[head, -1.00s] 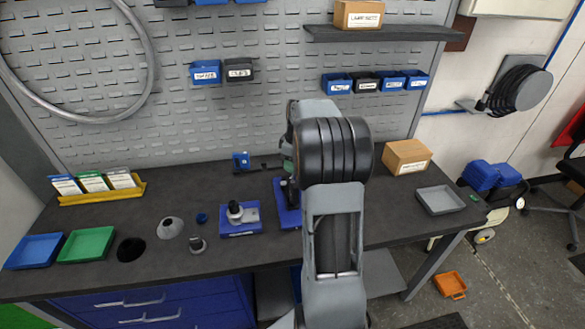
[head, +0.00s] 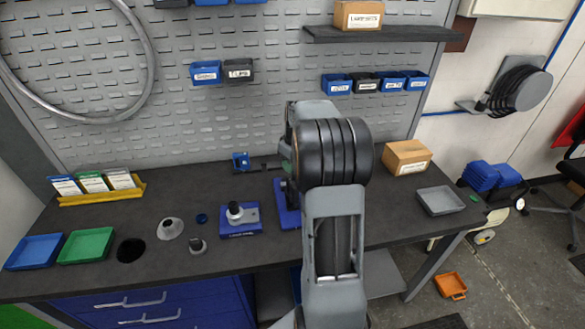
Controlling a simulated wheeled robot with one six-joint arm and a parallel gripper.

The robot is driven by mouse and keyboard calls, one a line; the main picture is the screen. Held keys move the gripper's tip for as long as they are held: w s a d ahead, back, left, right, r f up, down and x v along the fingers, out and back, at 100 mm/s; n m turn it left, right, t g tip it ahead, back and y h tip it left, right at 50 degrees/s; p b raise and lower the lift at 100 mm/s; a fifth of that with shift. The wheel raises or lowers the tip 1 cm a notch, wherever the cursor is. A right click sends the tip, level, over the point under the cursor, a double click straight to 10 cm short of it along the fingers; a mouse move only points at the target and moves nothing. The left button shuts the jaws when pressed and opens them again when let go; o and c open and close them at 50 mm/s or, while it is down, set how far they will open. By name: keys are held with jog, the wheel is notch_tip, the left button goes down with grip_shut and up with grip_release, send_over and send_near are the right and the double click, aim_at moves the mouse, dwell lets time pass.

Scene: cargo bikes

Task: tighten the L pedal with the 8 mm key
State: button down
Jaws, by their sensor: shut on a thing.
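My arm stands in the middle of the head view and hides most of my gripper (head: 288,168), of which a small dark part shows just left of the arm. It is shut on a thin dark thing that I take for the 8 mm key (head: 268,165), seen only in part. Below it, a blue fixture (head: 285,212) stands on the bench, partly behind my arm. A dark part on this fixture may be the L pedal or its crank, but I cannot tell. Whether the key touches it is hidden.
Left of the arm, a second blue fixture (head: 240,230) holds a grey and black round part. A small blue holder (head: 241,162) stands behind. Blue (head: 22,265) and green (head: 72,258) trays lie far left. A grey tray (head: 420,210) and cardboard box (head: 398,168) are right.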

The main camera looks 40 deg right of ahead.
jog(key=shift+f+b, duration=0.3)
jog(key=shift+f, duration=0.1)
dwell(0.4)
jog(key=c, duration=1.3)
grip_release()
grip_shut()
jog(key=n, duration=0.4)
jog(key=shift+f, duration=0.1)
jog(key=shift+n+y, duration=0.3)
jog(key=shift+n, duration=0.9)
